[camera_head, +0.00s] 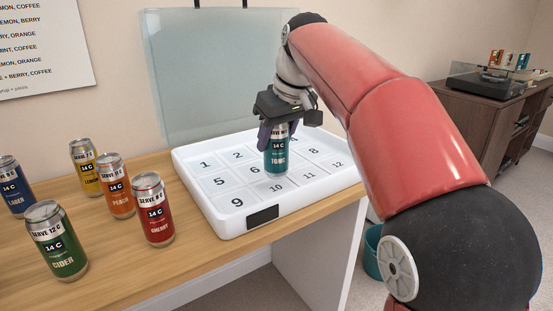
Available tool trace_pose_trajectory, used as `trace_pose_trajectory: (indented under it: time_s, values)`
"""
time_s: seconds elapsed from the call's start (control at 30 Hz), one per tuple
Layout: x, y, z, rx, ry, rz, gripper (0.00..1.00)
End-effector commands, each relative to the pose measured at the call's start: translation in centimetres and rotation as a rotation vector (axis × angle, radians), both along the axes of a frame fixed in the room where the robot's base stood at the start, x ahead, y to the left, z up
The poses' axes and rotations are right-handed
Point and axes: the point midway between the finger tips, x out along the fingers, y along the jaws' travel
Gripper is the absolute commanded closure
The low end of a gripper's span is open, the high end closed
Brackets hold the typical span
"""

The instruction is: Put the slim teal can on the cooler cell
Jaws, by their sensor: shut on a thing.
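The slim teal can (276,158), labelled "TONIC" and "14 C", is upright in my gripper (278,128), whose fingers are shut around its upper part. The can is over the white cooler tray (215,222), in front of the cells around 6, 7, 10 and 11. Its base looks close to the tray near cell 10 (275,188); I cannot tell whether it touches. The cells I can see, such as 1, 5, 9 and 12, are empty. The can and gripper hide some middle cells.
Several cans stand on the wooden counter left of the tray: blue lager (14,188), yellow lemon (86,170), orange peach (117,188), red cherry (154,212), green cider (59,245). A clear panel (205,75) stands behind the tray. A recipe sign (40,45) hangs left.

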Motion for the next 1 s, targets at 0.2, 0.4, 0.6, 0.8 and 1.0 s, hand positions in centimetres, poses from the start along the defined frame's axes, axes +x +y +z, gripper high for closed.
trace_pose_trajectory:
  time_s: [0.2,0.4,0.6,0.8,1.0]
  values:
    - [0.2,-0.1,-3.5,0.0,-0.001,0.003,0.83]
    - [0.2,-0.1,-3.2,0.0,-0.001,0.003,0.83]
    - [0.2,-0.2,-3.6,0.0,0.0,0.003,0.83]
    - [0.2,-0.2,-3.6,0.0,0.001,0.003,0.31]
    - [0.2,-0.2,-3.6,0.0,0.001,0.003,0.31]
